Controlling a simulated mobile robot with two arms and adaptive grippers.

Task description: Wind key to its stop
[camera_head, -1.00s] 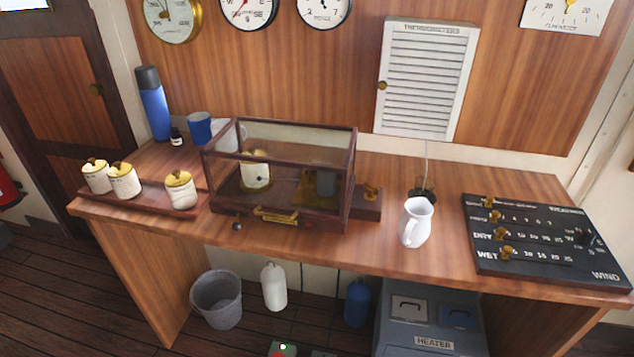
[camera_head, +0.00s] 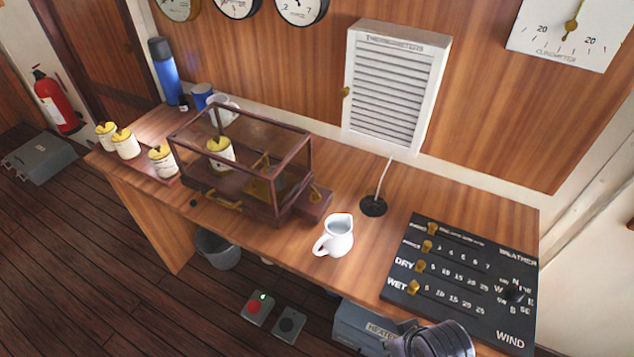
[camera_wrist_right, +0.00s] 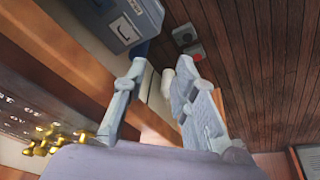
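A glazed wooden case (camera_head: 290,170) stands on the desk in the head view. Inside it are a white drum with a yellow top (camera_head: 221,152) and a brass mechanism (camera_head: 262,187). Part of my right arm shows at the bottom edge of the head view, right of the case and below the desk front. In the right wrist view my right gripper (camera_wrist_right: 165,62) has its fingers apart with nothing between them. My left gripper is out of view.
A white jug (camera_head: 336,236) stands right of the case, near the desk's front edge. The black weather board (camera_head: 455,290) lies farther right. Three yellow-lidded jars (camera_head: 126,144) stand at left. A heater (camera_head: 362,328) is below the desk.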

